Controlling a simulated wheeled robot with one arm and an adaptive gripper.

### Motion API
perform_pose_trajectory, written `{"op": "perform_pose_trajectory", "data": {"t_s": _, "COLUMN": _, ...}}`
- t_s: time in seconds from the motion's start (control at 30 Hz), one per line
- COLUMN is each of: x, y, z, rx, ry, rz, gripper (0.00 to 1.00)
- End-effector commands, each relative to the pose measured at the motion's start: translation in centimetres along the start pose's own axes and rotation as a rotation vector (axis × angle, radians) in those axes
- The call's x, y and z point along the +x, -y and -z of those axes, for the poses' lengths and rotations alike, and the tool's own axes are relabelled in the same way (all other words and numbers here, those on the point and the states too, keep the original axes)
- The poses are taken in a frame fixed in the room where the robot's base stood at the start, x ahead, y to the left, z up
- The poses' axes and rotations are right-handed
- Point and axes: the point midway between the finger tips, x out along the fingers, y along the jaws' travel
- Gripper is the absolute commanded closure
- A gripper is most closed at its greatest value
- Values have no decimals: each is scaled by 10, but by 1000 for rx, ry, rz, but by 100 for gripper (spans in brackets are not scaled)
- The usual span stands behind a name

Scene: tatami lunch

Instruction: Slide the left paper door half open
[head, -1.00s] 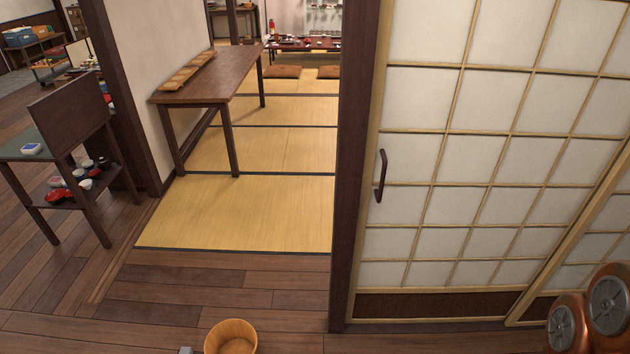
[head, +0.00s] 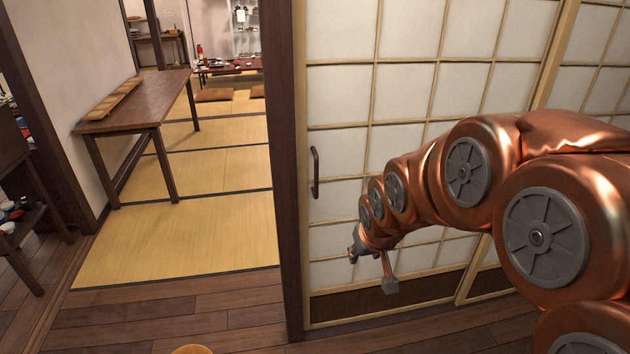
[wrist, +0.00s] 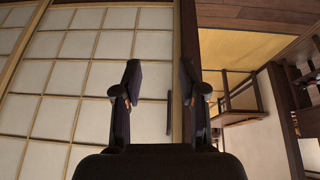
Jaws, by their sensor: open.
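The left paper door (head: 340,95) is a white panel with a light wood lattice, its left edge against a dark post (head: 285,180). Its dark vertical handle (head: 315,172) is near that edge. The door also shows in the wrist view (wrist: 75,75), which appears upside down, and the handle (wrist: 169,115) shows there between the fingers. My gripper (head: 354,252) is in front of the door, below and right of the handle in the head view. In the wrist view my gripper (wrist: 160,82) has its fingers apart with nothing held; it does not appear to touch the handle.
Another paper panel (head: 597,60) stands to the right. Left of the post is an open doorway with tatami (head: 185,230) and a wooden table (head: 140,105) holding a tray. A wooden bucket's rim (head: 192,349) shows at the bottom edge.

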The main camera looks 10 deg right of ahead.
Motion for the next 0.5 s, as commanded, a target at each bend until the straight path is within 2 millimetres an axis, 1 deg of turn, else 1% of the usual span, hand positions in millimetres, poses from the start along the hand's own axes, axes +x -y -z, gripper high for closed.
{"op": "perform_pose_trajectory", "data": {"t_s": 0.03, "x": 22, "y": -1, "z": 18, "rx": -4, "ry": -52, "rz": 2, "gripper": 59}}
{"op": "perform_pose_trajectory", "data": {"t_s": 0.1, "x": 41, "y": -3, "z": 48, "rx": -12, "ry": -143, "rz": 5, "gripper": 59}}
{"op": "perform_pose_trajectory", "data": {"t_s": 0.3, "x": 92, "y": -4, "z": 125, "rx": -30, "ry": -388, "rz": 28, "gripper": 59}}
{"op": "perform_pose_trajectory", "data": {"t_s": 0.5, "x": 131, "y": 0, "z": 190, "rx": -42, "ry": -640, "rz": 69, "gripper": 59}}
